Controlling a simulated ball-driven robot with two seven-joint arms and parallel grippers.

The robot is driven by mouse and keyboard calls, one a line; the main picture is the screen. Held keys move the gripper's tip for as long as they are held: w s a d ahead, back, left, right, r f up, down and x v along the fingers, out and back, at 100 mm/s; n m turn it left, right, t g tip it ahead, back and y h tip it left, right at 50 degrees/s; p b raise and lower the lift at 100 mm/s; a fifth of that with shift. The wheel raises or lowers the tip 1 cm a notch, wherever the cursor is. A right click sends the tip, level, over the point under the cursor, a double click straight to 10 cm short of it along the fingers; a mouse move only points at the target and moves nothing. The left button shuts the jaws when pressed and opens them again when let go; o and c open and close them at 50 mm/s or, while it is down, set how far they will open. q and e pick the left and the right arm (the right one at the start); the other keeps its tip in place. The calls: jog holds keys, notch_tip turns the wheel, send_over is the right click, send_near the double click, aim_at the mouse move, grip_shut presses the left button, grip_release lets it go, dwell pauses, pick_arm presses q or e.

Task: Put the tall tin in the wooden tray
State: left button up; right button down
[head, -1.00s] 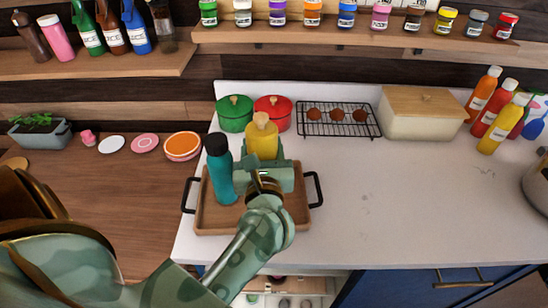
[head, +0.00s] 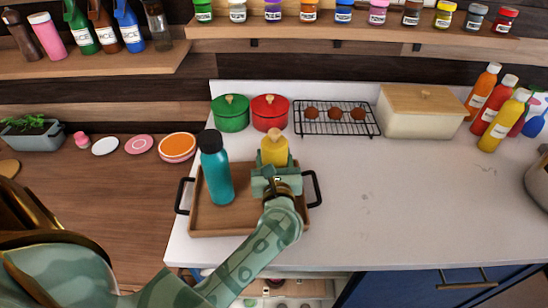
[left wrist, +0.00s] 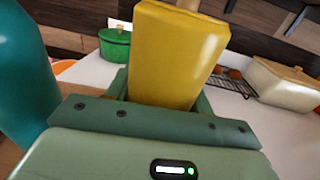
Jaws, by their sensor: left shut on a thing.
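The tall yellow tin (head: 274,150) with a pale wooden knob stands upright in the jaws of my left gripper (head: 276,172). In the left wrist view the yellow tin (left wrist: 178,55) fills the space between the jaws, tilted in the picture. The wooden tray (head: 235,225) lies on the white counter, with black handles at both ends. The tin is over the tray's right part. Its base is hidden by my gripper, so I cannot tell whether it touches the tray floor. My right gripper is not in view.
A teal bottle (head: 215,170) stands in the tray's left part, close to the tin. Green (head: 230,115) and red (head: 270,113) pots, a wire rack (head: 345,130) and a bread box (head: 420,115) stand behind. The counter (head: 400,200) right of the tray is clear.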

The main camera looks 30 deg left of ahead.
pick_arm(q)
jog(key=shift+f, duration=0.15)
jog(key=o, duration=1.4)
jog(key=shift+s+d, duration=0.15)
jog(key=shift+s, duration=0.05)
jog(key=v, duration=0.7)
jog(key=shift+s, duration=0.1)
